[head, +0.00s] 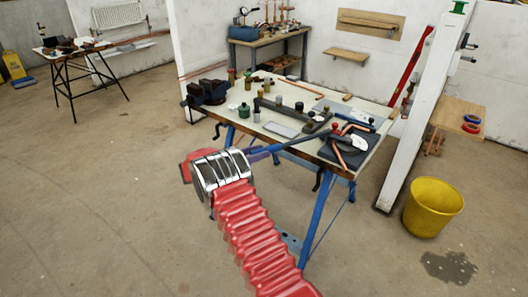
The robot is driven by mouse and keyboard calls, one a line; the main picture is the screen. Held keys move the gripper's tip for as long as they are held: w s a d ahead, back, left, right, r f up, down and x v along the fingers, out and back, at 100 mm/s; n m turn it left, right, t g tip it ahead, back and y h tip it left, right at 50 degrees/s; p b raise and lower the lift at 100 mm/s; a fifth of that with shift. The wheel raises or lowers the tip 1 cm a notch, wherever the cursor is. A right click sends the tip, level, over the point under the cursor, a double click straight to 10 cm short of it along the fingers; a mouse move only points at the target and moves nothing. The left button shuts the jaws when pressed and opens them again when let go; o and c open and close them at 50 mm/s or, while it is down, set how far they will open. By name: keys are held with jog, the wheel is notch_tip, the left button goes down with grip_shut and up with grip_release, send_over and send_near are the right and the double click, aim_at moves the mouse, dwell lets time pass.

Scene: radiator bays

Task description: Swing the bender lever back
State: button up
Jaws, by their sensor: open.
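The bender (285,112) is a dark bar tool lying across the workbench top (248,92). A long lever (300,140) runs from near a red knob at its right end, over the bench's front edge, to a blue grip at its near end. My gripper (222,168) is in front of the bench, at the left end of the blue grip. It is open. Its chrome wrist and red sleeve hide most of the fingers, so I cannot tell whether they touch the grip.
A white post (420,110) and yellow bucket (433,206) stand to the right.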

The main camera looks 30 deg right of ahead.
jog(key=a, duration=1)
jog(key=shift+w+a, duration=0.15)
jog(key=shift+a, duration=0.1)
